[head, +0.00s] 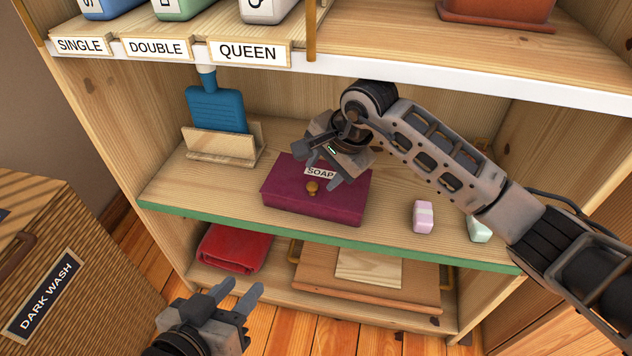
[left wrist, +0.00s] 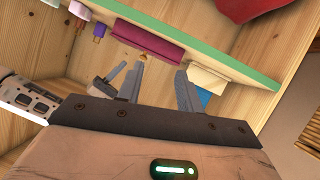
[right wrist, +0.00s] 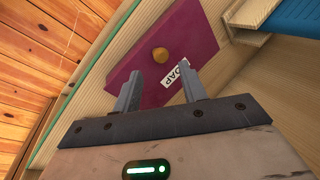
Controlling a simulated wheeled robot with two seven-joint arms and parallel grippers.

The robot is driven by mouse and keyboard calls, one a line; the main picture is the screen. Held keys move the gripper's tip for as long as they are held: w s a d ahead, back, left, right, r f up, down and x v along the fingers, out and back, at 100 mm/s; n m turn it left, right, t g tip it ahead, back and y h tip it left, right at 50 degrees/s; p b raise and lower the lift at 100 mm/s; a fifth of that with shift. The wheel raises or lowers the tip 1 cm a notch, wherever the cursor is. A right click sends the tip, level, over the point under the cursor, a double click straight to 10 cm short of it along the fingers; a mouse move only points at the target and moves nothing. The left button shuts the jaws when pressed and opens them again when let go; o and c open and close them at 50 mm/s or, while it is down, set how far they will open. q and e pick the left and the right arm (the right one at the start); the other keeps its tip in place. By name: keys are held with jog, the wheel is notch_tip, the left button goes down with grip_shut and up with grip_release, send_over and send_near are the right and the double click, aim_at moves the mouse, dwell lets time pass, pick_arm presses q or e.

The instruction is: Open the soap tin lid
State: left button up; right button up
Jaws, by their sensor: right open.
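The soap tin is a magenta box (head: 300,208) with a SOAP label (head: 320,172) and a brass knob (head: 312,187), on the green-edged middle shelf. Its lid looks shut. My right gripper (head: 322,172) is open and empty over the tin's back part, near the label. In the right wrist view the knob (right wrist: 160,54) lies ahead of the open fingers (right wrist: 162,75); contact with the tin cannot be told. My left gripper (head: 241,289) is open and empty, low in front of the shelves. The tin (left wrist: 150,40) also shows in the left wrist view.
A red cloth (head: 234,248) and wooden tray (head: 315,272) lie below.

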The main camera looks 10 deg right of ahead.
aim_at(313, 185)
jog(key=b+x, duration=0.1)
jog(key=x, duration=0.3)
jog(key=shift+w+a+f, duration=0.1)
jog(key=shift+a, duration=0.05)
jog(key=shift+w+a+f, duration=0.1)
jog(key=shift+w+f, duration=0.05)
jog(key=shift+f, duration=0.25)
pick_arm(q)
jog(key=shift+d+r+t+h, duration=0.2)
jog(key=shift+r+t+h, duration=0.15)
jog(key=shift+r, duration=0.3)
jog(key=shift+s+f, duration=0.1)
jog(key=shift+f, duration=0.05)
pick_arm(e)
grip_shut()
